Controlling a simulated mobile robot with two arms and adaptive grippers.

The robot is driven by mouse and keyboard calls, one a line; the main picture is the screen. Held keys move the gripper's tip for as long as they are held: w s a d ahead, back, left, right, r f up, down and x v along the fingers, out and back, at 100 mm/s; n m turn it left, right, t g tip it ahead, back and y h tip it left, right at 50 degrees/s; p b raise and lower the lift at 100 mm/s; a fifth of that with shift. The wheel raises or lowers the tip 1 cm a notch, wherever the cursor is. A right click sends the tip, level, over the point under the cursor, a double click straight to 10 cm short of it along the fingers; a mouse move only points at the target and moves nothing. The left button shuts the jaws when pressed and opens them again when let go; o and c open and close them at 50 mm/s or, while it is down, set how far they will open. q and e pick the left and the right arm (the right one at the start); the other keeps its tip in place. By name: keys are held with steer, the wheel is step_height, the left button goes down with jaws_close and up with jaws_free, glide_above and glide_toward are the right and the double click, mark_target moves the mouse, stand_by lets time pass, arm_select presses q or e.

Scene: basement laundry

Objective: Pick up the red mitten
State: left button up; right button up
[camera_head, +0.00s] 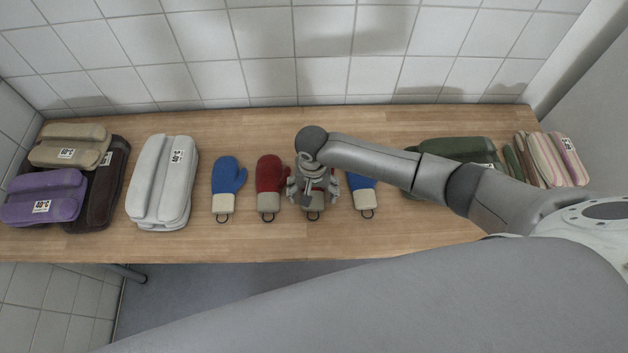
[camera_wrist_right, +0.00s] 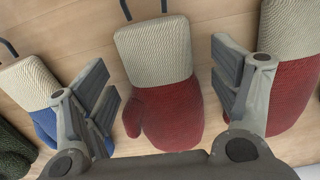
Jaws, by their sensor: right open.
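Two red mittens with cream cuffs lie on the wooden table. One red mitten (camera_head: 270,174) is fully visible left of my right gripper in the head view; it also shows at the right edge of the wrist view (camera_wrist_right: 293,92). The other red mitten (camera_wrist_right: 168,110) lies between the open fingers of my right gripper (camera_wrist_right: 165,95) in the wrist view. In the head view my right gripper (camera_head: 314,192) hides most of that mitten, leaving its cuff end (camera_head: 313,214) showing. I cannot tell whether the fingers touch it. My left gripper is out of view.
Blue mittens lie at either end of the row, left (camera_head: 228,176) and right (camera_head: 364,194). Folded stacks stand left: white (camera_head: 150,185), purple (camera_head: 40,192), beige (camera_head: 65,145). Green (camera_head: 455,148) and striped (camera_head: 553,160) ones stand right. The front table strip is clear.

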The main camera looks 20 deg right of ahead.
steer(key=c, duration=1.1)
steer(key=shift+o, duration=0.2)
